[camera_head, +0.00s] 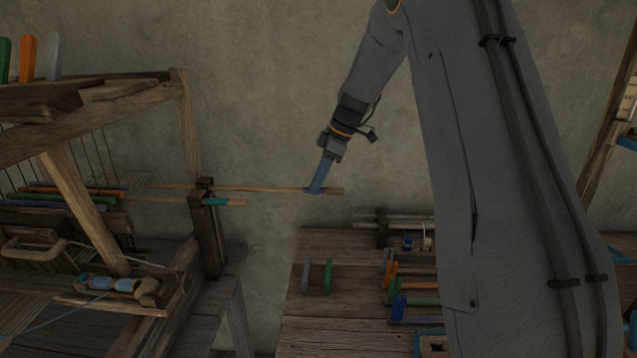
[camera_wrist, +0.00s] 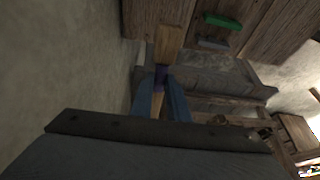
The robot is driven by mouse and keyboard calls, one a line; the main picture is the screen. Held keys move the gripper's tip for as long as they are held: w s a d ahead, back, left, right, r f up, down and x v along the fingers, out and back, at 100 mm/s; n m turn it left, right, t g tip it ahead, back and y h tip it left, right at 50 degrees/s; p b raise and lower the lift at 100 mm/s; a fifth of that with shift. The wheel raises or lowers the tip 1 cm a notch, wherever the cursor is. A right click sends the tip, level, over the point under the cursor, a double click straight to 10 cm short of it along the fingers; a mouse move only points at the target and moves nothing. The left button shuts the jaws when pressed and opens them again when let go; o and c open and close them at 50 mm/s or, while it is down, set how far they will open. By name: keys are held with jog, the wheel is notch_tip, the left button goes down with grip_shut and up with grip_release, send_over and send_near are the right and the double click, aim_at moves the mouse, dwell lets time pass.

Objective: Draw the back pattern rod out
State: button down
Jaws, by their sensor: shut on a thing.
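The back pattern rod (camera_head: 268,189) is a thin wooden rod that runs level from the loom's right post to the right. My gripper (camera_head: 316,190) has blue fingers and is shut on this rod near its right end. The rod's tip sticks out a little past the fingers. In the wrist view the rod's wooden end (camera_wrist: 169,43) shows beyond my gripper (camera_wrist: 160,80). A second rod with a teal band (camera_head: 216,201) sticks out a short way from the dark bracket (camera_head: 205,190) in front. The left part of the back rod passes into the loom frame.
The wooden loom (camera_head: 185,120) fills the left. A wooden bench (camera_head: 335,310) with coloured handles and rods stands below my gripper. A plain wall lies behind.

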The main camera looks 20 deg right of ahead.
aim_at(328, 189)
jog(key=shift+s+d, duration=0.1)
jog(key=shift+d, duration=0.1)
jog(key=c, duration=1.7)
grip_release()
jog(key=shift+d, duration=0.15)
jog(key=shift+r, duration=0.25)
jog(key=b+v, duration=0.1)
jog(key=v, duration=0.5)
jog(key=shift+b, duration=0.35)
jog(key=shift+s+d+r, duration=0.1)
jog(key=shift+d+r, duration=0.1)
jog(key=shift+r, duration=0.4)
